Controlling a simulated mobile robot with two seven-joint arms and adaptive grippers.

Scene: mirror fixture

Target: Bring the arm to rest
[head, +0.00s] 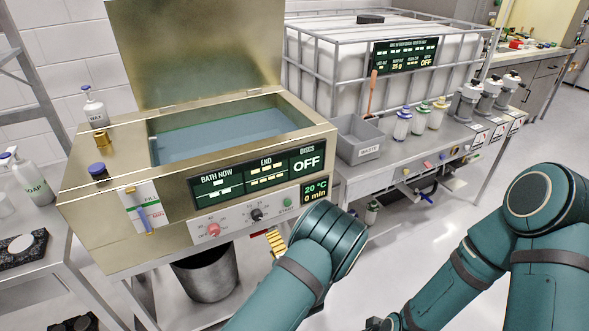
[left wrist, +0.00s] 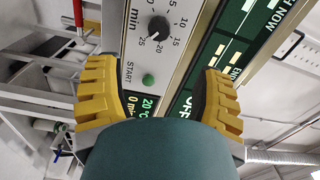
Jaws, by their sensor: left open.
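My left gripper (head: 276,243) is in front of the lower right of the bath's control panel, mostly hidden behind my teal wrist, with yellow ribbed finger parts showing. In the left wrist view the left gripper (left wrist: 160,100) has its two yellow fingers wide apart with nothing between them. Beyond them are the black dial (left wrist: 158,27) and the green START button (left wrist: 148,79). My right arm bends down at the right of the head view; its gripper cannot be made out.
The brass bath (head: 120,235) stands with its lid (head: 195,50) up and liquid inside; its display reads OFF. A grey waste bin (head: 358,140) and several bottles stand on the bench to the right. A metal bucket (head: 207,275) is below the bath. Floor shows between my arms.

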